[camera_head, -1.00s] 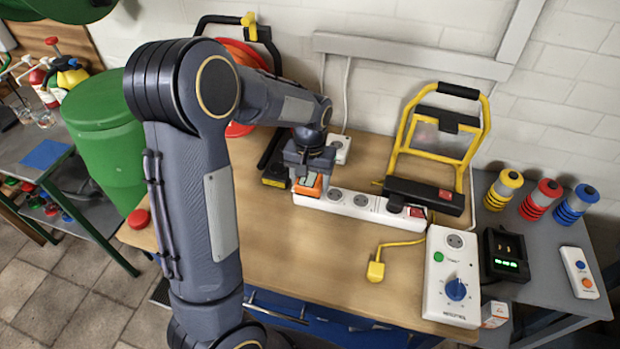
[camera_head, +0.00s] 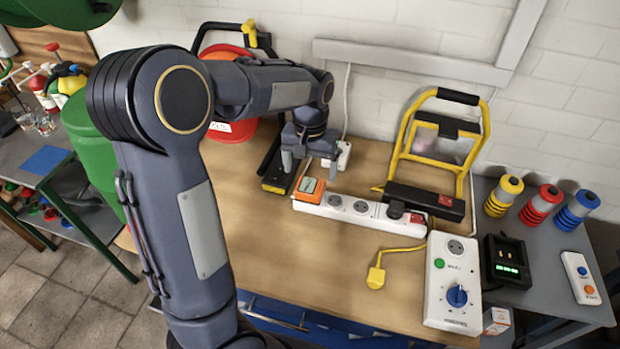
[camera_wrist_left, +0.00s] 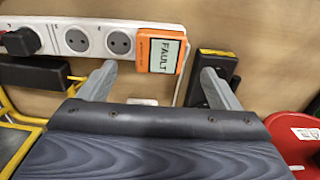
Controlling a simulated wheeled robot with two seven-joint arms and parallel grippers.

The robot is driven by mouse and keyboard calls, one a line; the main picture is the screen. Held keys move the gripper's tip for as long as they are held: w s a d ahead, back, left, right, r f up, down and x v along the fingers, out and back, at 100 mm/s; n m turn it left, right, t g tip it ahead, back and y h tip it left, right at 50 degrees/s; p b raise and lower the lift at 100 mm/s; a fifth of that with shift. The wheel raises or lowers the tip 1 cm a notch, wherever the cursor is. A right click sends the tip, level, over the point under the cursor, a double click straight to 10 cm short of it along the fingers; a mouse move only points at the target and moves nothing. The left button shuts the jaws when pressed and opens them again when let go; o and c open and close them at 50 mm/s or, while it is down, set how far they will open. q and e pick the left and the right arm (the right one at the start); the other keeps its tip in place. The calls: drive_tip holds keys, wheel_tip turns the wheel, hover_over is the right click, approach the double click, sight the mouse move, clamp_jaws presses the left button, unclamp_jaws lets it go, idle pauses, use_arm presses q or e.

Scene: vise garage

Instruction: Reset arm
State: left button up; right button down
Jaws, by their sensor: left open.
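My left gripper (camera_head: 309,164) is open and empty above the back of the wooden workbench, behind the left end of a white power strip (camera_head: 345,205). An orange plug-in tester (camera_head: 309,190) sits on the strip's left end, apart from the fingers. In the left wrist view, the tester (camera_wrist_left: 160,50) shows the word FAULT on its screen, and the open fingers (camera_wrist_left: 152,84) stand apart on either side of it, with nothing between them. My left arm crosses the left half of the head view. My right gripper is not in view.
A black and yellow device (camera_head: 277,175) lies close to the left of the gripper. A red cable reel (camera_head: 232,125) stands behind the arm. A yellow-framed work lamp (camera_head: 437,150) stands to the right. A white control box (camera_head: 452,280) is at the front right. The bench's front middle is clear.

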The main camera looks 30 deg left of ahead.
use_arm(q)
drive_tip(key=shift+r, duration=0.6)
drive_tip(key=shift+s+r, duration=0.15)
drive_tip(key=shift+s, duration=0.15)
drive_tip(key=s+d+r+t+h, duration=0.1)
drive_tip(key=s+d+t+h, duration=0.1)
drive_tip(key=s, duration=0.8)
drive_tip(key=s+d+r+m+t+h, duration=0.1)
drive_tip(key=s+d+t, duration=0.2)
drive_tip(key=s, duration=0.8)
drive_tip(key=shift+s+d+r+t+h, duration=0.3)
drive_tip(key=shift+d+r+h, duration=0.1)
drive_tip(key=shift+d, duration=0.6)
